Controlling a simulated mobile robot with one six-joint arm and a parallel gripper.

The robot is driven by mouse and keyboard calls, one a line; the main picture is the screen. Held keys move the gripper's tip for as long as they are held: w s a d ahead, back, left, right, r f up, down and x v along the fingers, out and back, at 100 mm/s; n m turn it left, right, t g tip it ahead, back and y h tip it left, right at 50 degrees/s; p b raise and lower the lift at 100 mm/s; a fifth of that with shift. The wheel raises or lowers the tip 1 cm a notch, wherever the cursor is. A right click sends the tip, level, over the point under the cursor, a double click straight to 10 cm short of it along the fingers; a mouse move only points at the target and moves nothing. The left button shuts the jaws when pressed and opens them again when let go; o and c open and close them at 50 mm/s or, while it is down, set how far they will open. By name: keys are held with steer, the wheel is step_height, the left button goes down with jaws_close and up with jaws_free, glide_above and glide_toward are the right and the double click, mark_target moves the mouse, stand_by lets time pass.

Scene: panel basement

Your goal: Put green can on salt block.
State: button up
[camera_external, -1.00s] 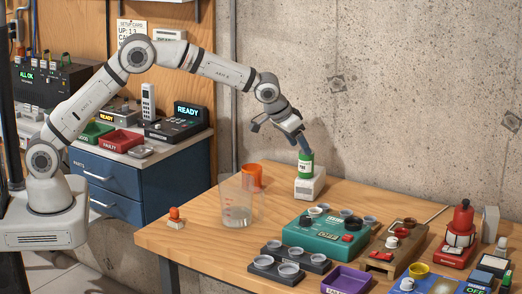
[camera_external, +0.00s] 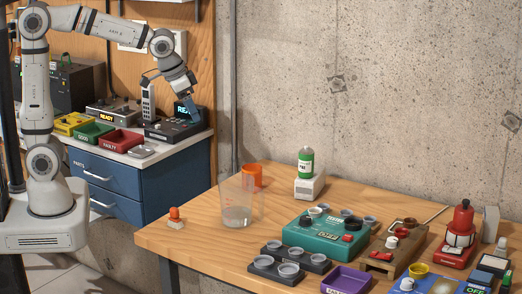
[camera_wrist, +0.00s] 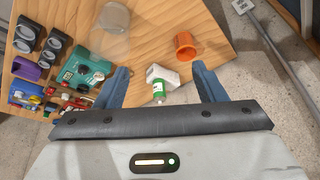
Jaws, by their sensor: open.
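The green can (camera_external: 306,162), with a white label and pale top, stands upright on the white salt block (camera_external: 310,186) at the back of the wooden table. In the wrist view the green can (camera_wrist: 158,91) and the salt block (camera_wrist: 163,77) show between my fingers but farther off. My gripper (camera_external: 192,110) is open and empty, up and to the left of the table, in front of the blue cabinet's devices. Its two blue fingers are spread apart in the wrist view (camera_wrist: 164,83).
An orange cup (camera_external: 251,177) and a clear beaker (camera_external: 238,203) stand left of the block. The blue cabinet (camera_external: 165,180) stands left. The table's left end is mostly clear.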

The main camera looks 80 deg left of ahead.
steer(key=s+f, duration=0.2)
steer(key=s, duration=0.8)
steer(key=s+d+f+m+g, duration=0.1)
steer(key=s+f, duration=0.1)
steer(key=s, duration=0.8)
steer(key=shift+s+f+h, duration=0.15)
steer(key=shift+f+h, duration=0.2)
steer(key=shift+h, duration=0.05)
